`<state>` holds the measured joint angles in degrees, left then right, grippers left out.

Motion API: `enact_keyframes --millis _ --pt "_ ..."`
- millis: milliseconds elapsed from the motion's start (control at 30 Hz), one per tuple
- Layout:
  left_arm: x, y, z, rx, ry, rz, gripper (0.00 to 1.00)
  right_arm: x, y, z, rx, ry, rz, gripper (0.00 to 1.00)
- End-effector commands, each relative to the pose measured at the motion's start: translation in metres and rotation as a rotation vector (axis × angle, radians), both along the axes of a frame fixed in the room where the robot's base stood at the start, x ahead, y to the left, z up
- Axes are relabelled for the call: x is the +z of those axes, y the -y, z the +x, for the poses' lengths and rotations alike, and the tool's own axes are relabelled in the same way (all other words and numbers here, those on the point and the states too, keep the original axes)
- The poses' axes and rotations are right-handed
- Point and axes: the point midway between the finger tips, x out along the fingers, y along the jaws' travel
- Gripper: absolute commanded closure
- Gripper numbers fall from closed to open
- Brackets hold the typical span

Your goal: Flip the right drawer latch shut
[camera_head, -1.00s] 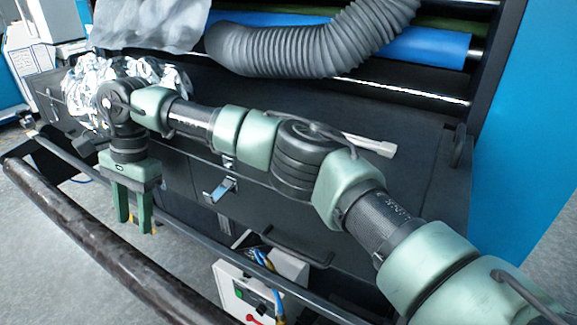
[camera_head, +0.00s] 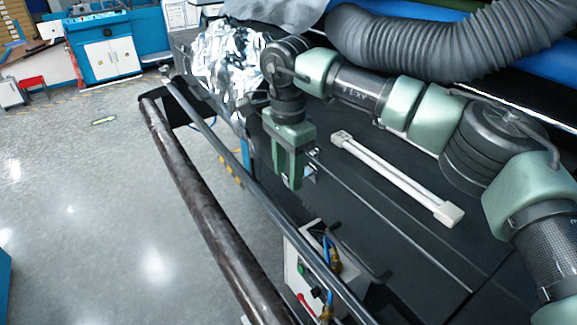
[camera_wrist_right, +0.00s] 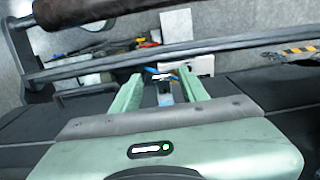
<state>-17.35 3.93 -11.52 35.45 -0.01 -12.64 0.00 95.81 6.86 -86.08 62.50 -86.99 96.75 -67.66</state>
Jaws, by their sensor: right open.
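The metal drawer latch (camera_head: 312,166) is on the front of the black cabinet, mostly hidden behind my right gripper in the head view. My right gripper (camera_head: 290,183) points down beside it, with its green fingers seen nearly edge-on. In the right wrist view the gripper (camera_wrist_right: 161,76) is open, its two fingers apart. A small bluish metal piece, apparently the latch (camera_wrist_right: 165,91), shows between the fingers. I cannot tell whether they touch it, nor how far the latch is tilted. My left gripper is not in view.
A dark roller (camera_head: 205,215) and a grey rail (camera_head: 235,170) run along the front. A control box (camera_head: 300,277) with hoses is below. A white bar (camera_head: 395,178) lies on the cabinet top. Crumpled foil (camera_head: 228,68) and a ribbed hose (camera_head: 440,42) are behind.

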Motion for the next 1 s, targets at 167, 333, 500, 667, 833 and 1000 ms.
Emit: enact_keyframes --millis 167,333,500,667,833,1000 --pt "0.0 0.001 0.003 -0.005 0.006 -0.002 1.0 -0.001 0.0 0.0 0.0 0.0 0.0 0.56" --pt "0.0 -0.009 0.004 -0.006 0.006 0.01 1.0 -0.001 0.0 0.0 0.0 0.0 0.0 0.87" --pt "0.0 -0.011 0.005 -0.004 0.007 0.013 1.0 -0.001 0.0 0.0 0.0 0.001 -0.001 1.0" --pt "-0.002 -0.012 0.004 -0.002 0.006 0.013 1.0 -0.002 -0.001 0.0 0.001 0.009 -0.011 1.0" --pt "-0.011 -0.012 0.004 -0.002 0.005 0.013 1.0 -0.008 -0.002 -0.001 0.002 0.041 -0.059 1.0" --pt "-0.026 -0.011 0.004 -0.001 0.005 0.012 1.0 -0.017 -0.005 -0.002 0.005 0.103 -0.151 1.0"
